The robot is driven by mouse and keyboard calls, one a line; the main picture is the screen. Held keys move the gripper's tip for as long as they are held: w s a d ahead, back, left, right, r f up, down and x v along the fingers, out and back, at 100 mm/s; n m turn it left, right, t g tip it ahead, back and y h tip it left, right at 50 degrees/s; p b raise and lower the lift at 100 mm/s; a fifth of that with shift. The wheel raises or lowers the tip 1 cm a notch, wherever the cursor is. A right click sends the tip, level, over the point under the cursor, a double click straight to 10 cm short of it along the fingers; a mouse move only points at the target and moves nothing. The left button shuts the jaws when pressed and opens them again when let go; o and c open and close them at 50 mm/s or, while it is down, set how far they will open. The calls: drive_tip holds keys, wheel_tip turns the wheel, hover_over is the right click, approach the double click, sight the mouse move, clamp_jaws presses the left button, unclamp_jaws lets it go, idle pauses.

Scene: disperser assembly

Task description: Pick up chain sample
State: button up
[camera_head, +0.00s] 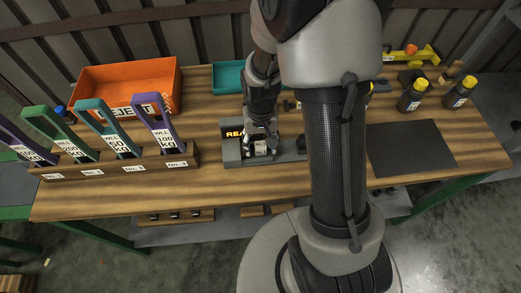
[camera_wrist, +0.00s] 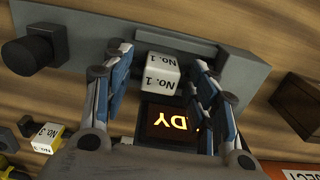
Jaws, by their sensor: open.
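A small white block marked "No. 1" (camera_wrist: 158,72), seemingly the chain sample, sits on a grey test device (camera_wrist: 225,62). No chain links can be made out. In the head view the white block (camera_head: 262,147) is small beside the lit display of the device (camera_head: 232,158). My gripper (camera_wrist: 160,75) is open, with one finger on each side of the block and a visible gap at both sides. In the head view my gripper (camera_head: 262,136) points down over the device. Whether the fingertips reach below the block's top is unclear.
The device's lit display (camera_wrist: 170,123) is just below the block. An orange reject bin (camera_head: 125,75) and a rack of coloured tags (camera_head: 120,160) stand left. A teal tray (camera_head: 228,78) lies behind. A dark mat (camera_head: 410,150) and bottles (camera_head: 411,97) are right. My arm hides the middle.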

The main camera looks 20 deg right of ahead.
drive_tip(key=shift+r, duration=0.1)
clamp_jaws()
idle(0.5)
